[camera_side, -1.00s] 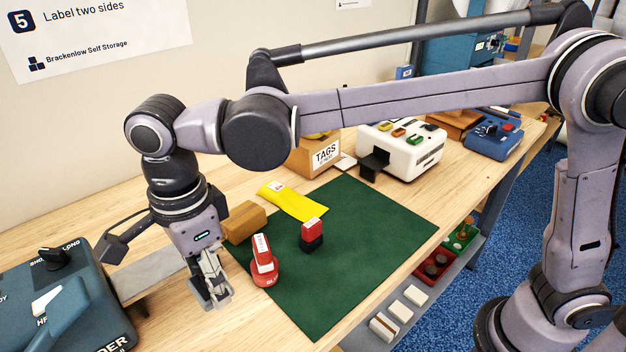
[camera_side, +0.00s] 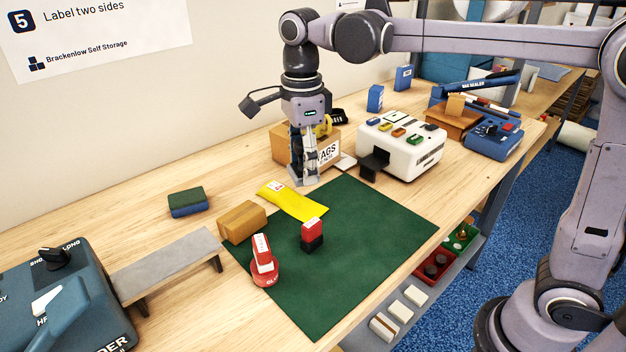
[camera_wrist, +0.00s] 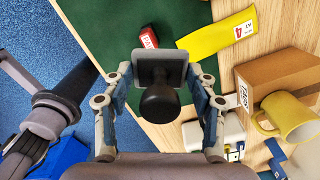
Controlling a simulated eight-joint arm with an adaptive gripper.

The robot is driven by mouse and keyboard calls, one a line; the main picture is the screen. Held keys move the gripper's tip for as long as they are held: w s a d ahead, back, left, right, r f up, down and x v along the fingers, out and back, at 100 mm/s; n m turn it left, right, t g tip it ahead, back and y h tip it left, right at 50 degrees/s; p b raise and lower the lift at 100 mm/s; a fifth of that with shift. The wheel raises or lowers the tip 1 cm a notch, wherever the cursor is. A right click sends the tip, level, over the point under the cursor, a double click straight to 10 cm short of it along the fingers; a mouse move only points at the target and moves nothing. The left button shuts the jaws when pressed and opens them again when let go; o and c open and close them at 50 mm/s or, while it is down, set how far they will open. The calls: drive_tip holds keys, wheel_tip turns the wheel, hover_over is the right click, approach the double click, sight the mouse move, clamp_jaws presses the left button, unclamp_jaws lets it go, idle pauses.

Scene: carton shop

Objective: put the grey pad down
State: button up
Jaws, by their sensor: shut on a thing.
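My gripper (camera_side: 303,178) is shut on the grey pad (camera_wrist: 145,58), a flat, square grey plate with a dark round knob (camera_wrist: 160,102). In the wrist view the pad sits between the two fingers. In the side view my gripper points down in front of the TAGS box (camera_side: 328,154), near the far end of the yellow mailer (camera_side: 297,202). The fingers hide most of the pad there, and I cannot tell whether it touches the table.
The green mat (camera_side: 375,215) bears a red-and-black stamp (camera_side: 312,236) and a red tape-like item (camera_side: 264,262). A cardboard block (camera_side: 242,222), grey bench (camera_side: 168,262) and sponge (camera_side: 187,202) lie left. A white machine (camera_side: 402,148) stands right. A yellow mug (camera_wrist: 290,118) is by the box.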

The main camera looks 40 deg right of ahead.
drive_tip(key=s+d+m, duration=0.2)
drive_tip(key=s+d, duration=0.1)
drive_tip(key=d, duration=0.8)
drive_tip(key=s+d+m, duration=0.3)
drive_tip(key=s+d, duration=0.1)
drive_tip(key=d, duration=0.8)
drive_tip(key=s+d+f+m, duration=0.1)
drive_tip(key=s+d+m, duration=0.3)
drive_tip(key=s+d, duration=0.95)
hover_over(426, 206)
wheel_tip(426, 206, down, 12)
drive_tip(key=shift+f, duration=2.05)
drive_tip(key=shift+f, duration=0.1)
drive_tip(key=o, duration=1.2)
